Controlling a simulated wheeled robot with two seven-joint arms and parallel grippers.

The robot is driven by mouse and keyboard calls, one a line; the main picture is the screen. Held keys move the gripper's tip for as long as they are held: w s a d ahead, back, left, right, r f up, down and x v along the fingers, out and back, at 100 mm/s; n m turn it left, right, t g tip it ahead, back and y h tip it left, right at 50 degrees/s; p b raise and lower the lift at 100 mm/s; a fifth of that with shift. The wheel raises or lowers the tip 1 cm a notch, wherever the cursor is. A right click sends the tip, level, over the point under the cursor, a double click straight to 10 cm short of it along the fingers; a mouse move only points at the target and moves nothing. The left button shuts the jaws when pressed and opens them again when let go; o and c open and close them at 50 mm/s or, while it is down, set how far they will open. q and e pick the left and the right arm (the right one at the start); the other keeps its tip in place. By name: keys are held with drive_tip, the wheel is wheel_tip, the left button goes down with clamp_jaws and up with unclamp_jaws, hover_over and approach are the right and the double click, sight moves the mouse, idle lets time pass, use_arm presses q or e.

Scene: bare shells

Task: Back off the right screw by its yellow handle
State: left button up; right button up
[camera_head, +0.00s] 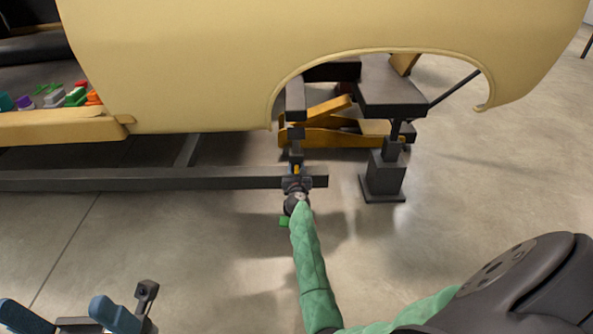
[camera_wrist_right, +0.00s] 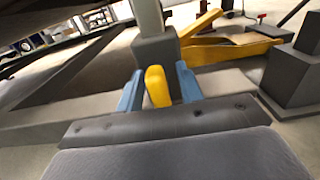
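The yellow handle (camera_wrist_right: 158,87) stands upright in the right wrist view, in front of a dark block (camera_wrist_right: 157,50) under a grey post. My right gripper (camera_wrist_right: 160,88) has its two blue fingers on either side of the handle, with a narrow gap showing on both sides. In the head view, the handle (camera_head: 297,169) is a small yellow spot just beyond my right gripper (camera_head: 295,173), mostly hidden by the wrist. My left gripper (camera_head: 55,302) is open and empty at the bottom left of the head view.
A dark frame rail (camera_head: 150,180) runs left from the handle below the cream car shell (camera_head: 200,60). A yellow-orange jack (camera_head: 335,130) lies behind, and a dark stand (camera_head: 384,175) is to the right. The concrete floor in front is clear.

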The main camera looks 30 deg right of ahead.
drive_tip(key=shift+c, duration=0.5)
clamp_jaws()
